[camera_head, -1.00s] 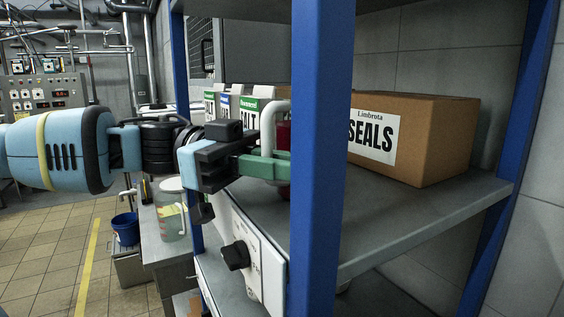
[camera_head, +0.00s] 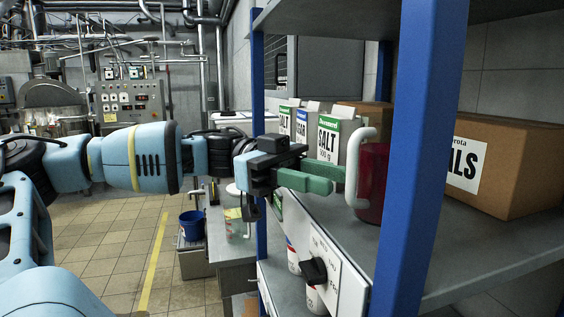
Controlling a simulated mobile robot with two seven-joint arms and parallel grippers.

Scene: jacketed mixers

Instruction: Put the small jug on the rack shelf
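The small jug (camera_head: 372,184) is dark red with a pale handle. It stands upright on the grey rack shelf (camera_head: 470,257), partly behind the blue front post, with its handle toward the left. My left gripper (camera_head: 340,177) reaches in from the left with green fingers. The fingers look parted, with nothing held between them. Their tips are just left of the handle; I cannot tell whether they still touch it. My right gripper is out of view.
Several salt and sugar packets (camera_head: 330,137) stand behind my fingers. A cardboard SEALS box (camera_head: 515,165) fills the shelf's right. The blue post (camera_head: 412,160) stands close in front. A clear jug (camera_head: 237,222) stands on a lower bench, left of the rack.

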